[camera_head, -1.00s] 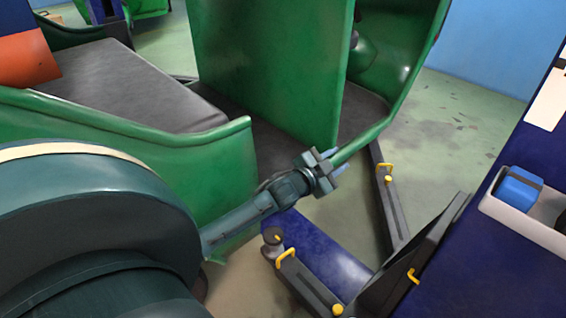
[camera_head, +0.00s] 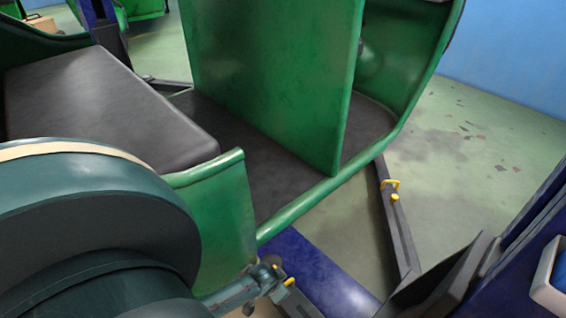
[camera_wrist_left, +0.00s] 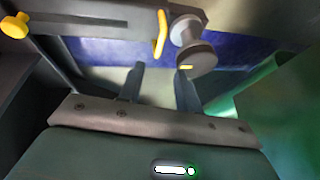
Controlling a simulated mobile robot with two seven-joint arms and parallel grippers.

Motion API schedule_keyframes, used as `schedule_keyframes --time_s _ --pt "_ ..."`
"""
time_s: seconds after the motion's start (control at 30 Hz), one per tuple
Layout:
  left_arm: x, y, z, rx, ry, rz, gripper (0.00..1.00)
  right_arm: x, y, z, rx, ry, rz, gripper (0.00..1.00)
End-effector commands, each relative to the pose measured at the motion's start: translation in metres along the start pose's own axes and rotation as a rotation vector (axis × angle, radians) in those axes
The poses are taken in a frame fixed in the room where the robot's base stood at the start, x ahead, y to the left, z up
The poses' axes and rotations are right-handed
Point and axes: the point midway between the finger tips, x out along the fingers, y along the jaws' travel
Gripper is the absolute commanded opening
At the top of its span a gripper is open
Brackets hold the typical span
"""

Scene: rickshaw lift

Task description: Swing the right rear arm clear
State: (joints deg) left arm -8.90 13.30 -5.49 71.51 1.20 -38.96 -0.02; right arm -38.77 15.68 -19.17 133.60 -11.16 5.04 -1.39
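Two dark grey lift arms show in the head view, and I cannot tell for certain which is the right rear arm. The near lift arm (camera_head: 296,302) is at the bottom, with a round pad post and a yellow handle (camera_head: 289,282). The far lift arm (camera_head: 402,238) runs under the green rickshaw (camera_head: 215,210) and has its own yellow handle (camera_head: 390,184). My left gripper (camera_head: 272,278) is beside the near arm's pad end. In the left wrist view its fingers (camera_wrist_left: 160,78) are apart and empty, just short of the yellow handle (camera_wrist_left: 160,33) and round pad (camera_wrist_left: 192,47). My right gripper is out of view.
The rickshaw's green sill (camera_head: 330,188) overhangs the lift arms. A blue base plate (camera_head: 320,270) lies between them. A blue lift column with a pale tray (camera_head: 550,285) stands at the right. Open green floor (camera_head: 480,150) lies behind.

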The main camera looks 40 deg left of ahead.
Motion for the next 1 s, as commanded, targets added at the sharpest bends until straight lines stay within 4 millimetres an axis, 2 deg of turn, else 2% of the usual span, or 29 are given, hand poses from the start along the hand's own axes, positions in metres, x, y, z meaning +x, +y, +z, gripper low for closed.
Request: schedule_keyframes --time_s 0.03,0.1,0.4,0.63,0.97,1.0 --pt "0.018 0.001 0.002 0.000 0.001 -0.001 0.34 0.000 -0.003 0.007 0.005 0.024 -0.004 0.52" --pt "0.034 0.001 0.002 0.001 0.001 -0.001 0.34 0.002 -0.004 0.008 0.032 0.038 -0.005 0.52" --pt "0.091 0.001 0.001 0.002 0.003 -0.001 0.34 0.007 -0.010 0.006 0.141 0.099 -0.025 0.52" --pt "0.108 0.000 -0.001 0.001 0.003 0.000 0.34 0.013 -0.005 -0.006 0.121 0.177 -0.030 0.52" --pt "0.108 0.000 -0.002 0.002 0.004 0.000 0.34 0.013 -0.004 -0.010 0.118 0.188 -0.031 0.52" --pt "0.108 0.000 -0.002 0.002 0.004 0.000 0.32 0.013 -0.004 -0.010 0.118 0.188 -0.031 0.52"
